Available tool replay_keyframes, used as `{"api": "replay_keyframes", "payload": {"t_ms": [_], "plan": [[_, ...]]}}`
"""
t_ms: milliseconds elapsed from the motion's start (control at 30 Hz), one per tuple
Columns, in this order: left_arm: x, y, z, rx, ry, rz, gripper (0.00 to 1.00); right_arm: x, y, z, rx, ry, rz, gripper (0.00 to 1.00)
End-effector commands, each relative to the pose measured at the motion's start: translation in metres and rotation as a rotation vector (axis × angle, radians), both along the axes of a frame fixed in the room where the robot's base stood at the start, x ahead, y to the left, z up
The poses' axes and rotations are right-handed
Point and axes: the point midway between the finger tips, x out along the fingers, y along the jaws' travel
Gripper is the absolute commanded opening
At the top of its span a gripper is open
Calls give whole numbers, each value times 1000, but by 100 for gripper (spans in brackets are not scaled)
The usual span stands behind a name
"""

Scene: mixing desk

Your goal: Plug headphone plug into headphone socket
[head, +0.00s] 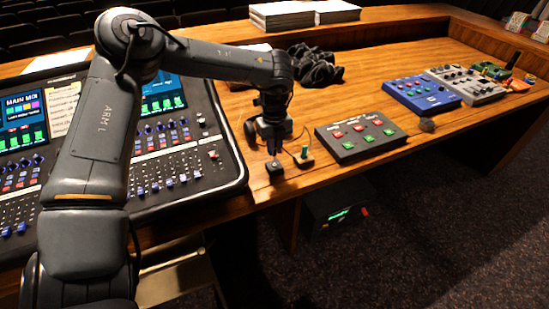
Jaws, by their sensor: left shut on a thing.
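My left gripper (273,148) points down over the desk, just right of the mixing console. It is shut on a small dark thing, apparently the headphone plug, mostly hidden between the fingers. A small black box (275,169), possibly the headphone socket, sits just below the fingertips near the desk's front edge. I cannot tell whether the plug touches it. A small brown box with a green-topped post (304,156) stands to its right, with a thin cable near it. A dark curved shape (250,132) beside the gripper may be part of the headphones. My right gripper is out of view.
The mixing console (190,150) fills the left. A black button box (361,137) stands right of the gripper, with a blue box (422,95) and grey box (466,84) farther right. A black cloth-like heap (314,68) and paper stacks (290,14) lie behind. Bare wood lies between.

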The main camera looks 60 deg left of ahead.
Motion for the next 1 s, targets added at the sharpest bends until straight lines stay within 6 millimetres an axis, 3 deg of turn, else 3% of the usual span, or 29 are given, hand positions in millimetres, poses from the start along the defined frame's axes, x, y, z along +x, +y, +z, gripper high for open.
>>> {"api": "replay_keyframes", "payload": {"t_ms": [300, 733, 1000], "plan": [[0, 0, 13, 0, 0, 0, 0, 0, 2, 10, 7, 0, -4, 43], [0, 0, 15, 3, 0, 0, 0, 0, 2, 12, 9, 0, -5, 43], [-1, -5, 26, 90, -9, -1, 0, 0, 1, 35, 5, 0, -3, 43]]}}
